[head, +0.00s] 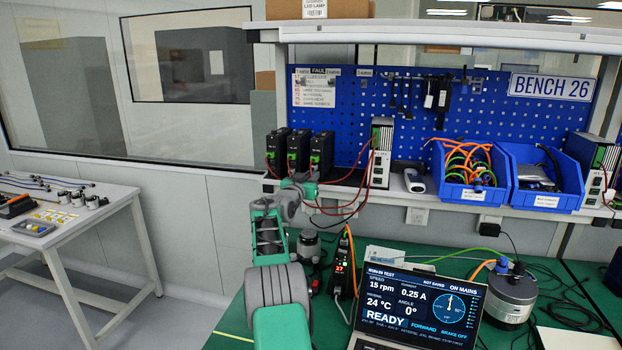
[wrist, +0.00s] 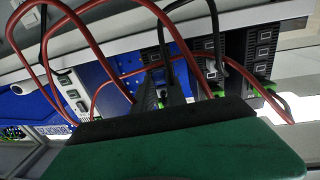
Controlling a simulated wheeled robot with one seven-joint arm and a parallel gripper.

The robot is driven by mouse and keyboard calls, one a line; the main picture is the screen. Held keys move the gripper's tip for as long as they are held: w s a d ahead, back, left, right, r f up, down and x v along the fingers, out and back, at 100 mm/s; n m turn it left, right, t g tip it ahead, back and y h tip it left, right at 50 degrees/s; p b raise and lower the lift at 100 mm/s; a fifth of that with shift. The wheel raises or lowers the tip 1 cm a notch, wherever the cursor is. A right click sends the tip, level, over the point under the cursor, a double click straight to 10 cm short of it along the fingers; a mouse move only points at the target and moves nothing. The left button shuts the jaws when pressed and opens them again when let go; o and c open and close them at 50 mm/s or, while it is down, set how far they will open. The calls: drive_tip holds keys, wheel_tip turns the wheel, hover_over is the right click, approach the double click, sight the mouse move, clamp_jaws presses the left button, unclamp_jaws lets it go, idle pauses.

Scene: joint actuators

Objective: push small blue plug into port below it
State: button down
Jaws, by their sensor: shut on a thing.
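My gripper (head: 303,183) is at the end of my green arm, in front of the black modules on the shelf, far left of the motor. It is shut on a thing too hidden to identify. In the wrist view its green and black body fills the bottom, and a small pale bluish piece (wrist: 210,68) shows among dark parts beyond it. A small blue plug (head: 502,265) on an orange cable sits at the top of the round grey motor (head: 511,298), apart from my gripper. I cannot tell how far it is seated; the port below is hidden.
Black modules (head: 320,152) stand close behind my gripper. Red leads (head: 348,184) loop beside it to a white supply (head: 381,155), and cross the wrist view. A laptop (head: 420,305) stands on the green bench. Blue bins (head: 541,200) stand at right on the shelf.

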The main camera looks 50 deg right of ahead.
drive_tip(key=shift+w+d+p, duration=0.1)
drive_tip(key=shift+d+p, duration=0.15)
drive_tip(key=shift+p, duration=0.05)
drive_tip(key=c, duration=1.4)
unclamp_jaws()
drive_tip(key=shift+c, duration=0.2)
drive_tip(key=b+v, duration=0.4)
drive_tip(key=b, duration=0.2)
drive_tip(key=shift+a, duration=0.25)
drive_tip(key=shift+o, duration=0.3)
drive_tip(key=o, duration=0.5)
